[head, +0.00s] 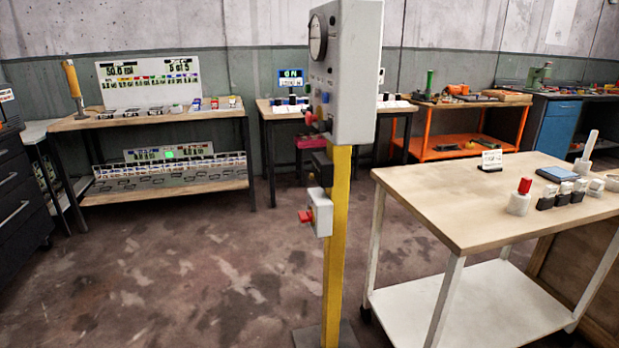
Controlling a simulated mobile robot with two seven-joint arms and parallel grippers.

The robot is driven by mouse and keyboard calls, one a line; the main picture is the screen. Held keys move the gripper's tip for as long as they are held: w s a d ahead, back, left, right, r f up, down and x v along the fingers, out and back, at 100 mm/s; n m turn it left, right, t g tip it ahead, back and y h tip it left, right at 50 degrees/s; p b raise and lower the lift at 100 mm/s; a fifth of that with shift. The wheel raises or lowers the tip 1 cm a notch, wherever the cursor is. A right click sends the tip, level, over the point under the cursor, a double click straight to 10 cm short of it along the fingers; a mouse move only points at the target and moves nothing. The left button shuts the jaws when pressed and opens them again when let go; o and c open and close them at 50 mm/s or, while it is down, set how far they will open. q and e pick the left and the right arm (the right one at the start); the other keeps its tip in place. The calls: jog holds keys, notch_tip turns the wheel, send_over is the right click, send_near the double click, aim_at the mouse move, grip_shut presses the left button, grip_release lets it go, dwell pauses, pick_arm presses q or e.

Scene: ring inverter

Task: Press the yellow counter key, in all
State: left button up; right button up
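No yellow counter key can be made out for certain. A grey control box (354,75) on a yellow post (336,240) stands in the middle, seen at an angle, with a dark round dial (318,36) and small coloured knobs on its left-facing side. A display board (148,82) on the left wooden table reads "50.0" and "5 of 5", with a row of small keys (165,110) in front, too small to tell apart. Neither of my grippers shows in the head view.
A small box with a red button (306,216) is fixed low on the post. A wood-topped cart (440,200) with several small blocks stands at right. Dark drawers (14,190) stand at far left. The floor (200,270) at left front is clear.

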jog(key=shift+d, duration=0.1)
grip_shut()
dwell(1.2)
